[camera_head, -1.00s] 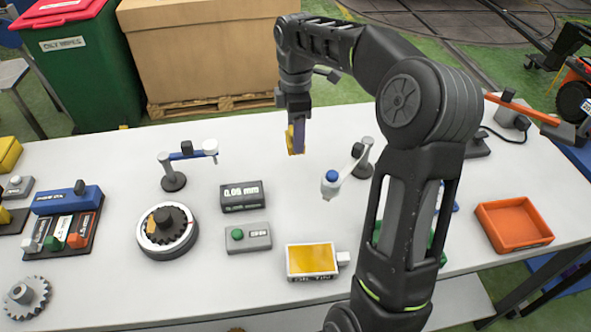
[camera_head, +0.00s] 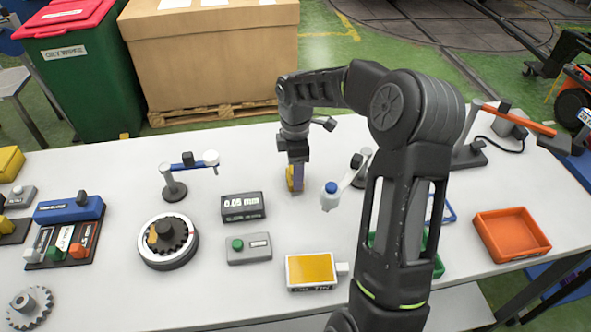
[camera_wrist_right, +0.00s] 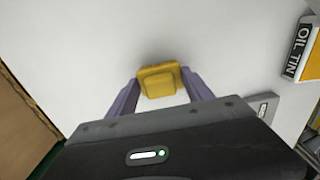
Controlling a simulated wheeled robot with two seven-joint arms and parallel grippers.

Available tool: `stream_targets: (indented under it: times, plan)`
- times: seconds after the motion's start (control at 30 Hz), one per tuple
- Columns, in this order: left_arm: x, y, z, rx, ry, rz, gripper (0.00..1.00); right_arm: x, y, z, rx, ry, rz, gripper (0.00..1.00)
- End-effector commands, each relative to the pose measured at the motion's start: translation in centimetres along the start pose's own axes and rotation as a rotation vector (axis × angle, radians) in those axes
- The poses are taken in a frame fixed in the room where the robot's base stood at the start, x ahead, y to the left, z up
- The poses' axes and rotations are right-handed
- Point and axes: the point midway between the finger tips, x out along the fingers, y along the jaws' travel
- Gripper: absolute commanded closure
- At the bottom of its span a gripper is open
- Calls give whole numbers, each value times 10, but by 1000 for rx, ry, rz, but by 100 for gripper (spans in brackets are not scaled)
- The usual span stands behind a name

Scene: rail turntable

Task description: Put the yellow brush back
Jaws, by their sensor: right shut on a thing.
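My right gripper (camera_head: 296,182) is shut on the yellow brush (camera_head: 290,178), low over the white table behind the small blue-capped arm. In the right wrist view the brush (camera_wrist_right: 158,80) sits between the two purple fingertips (camera_wrist_right: 160,88), its broad yellow face showing. Much of the brush is hidden by the fingers in the head view. I cannot tell whether its lower end touches the table. My left gripper is in neither view.
The white table (camera_head: 110,180) is clear around the brush. A 0.05 mm display (camera_head: 243,207), a green-button box (camera_head: 248,249) and a yellow-topped oil tin (camera_head: 311,270) stand nearer. A geared turntable (camera_head: 168,243) is left; an orange tray (camera_head: 511,236) is right.

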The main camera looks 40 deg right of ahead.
Motion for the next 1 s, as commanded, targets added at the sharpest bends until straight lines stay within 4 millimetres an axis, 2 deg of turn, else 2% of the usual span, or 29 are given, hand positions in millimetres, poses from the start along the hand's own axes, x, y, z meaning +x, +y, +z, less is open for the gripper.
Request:
stream_targets:
  times: [0.43, 0.47, 0.5, 0.7, 1.0]
  plan:
    - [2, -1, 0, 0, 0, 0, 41, 10, 0, 0, 0, 0, 1, 73]
    - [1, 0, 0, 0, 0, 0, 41, 9, 0, 0, 0, 0, 1, 39]
    - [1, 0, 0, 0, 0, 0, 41, 9, 0, 0, 0, 0, 1, 36]
    - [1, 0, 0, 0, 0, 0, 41, 8, 0, 0, 0, 0, 1, 19]
    - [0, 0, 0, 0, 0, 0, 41, 6, 0, 0, 0, 0, 1, 19]
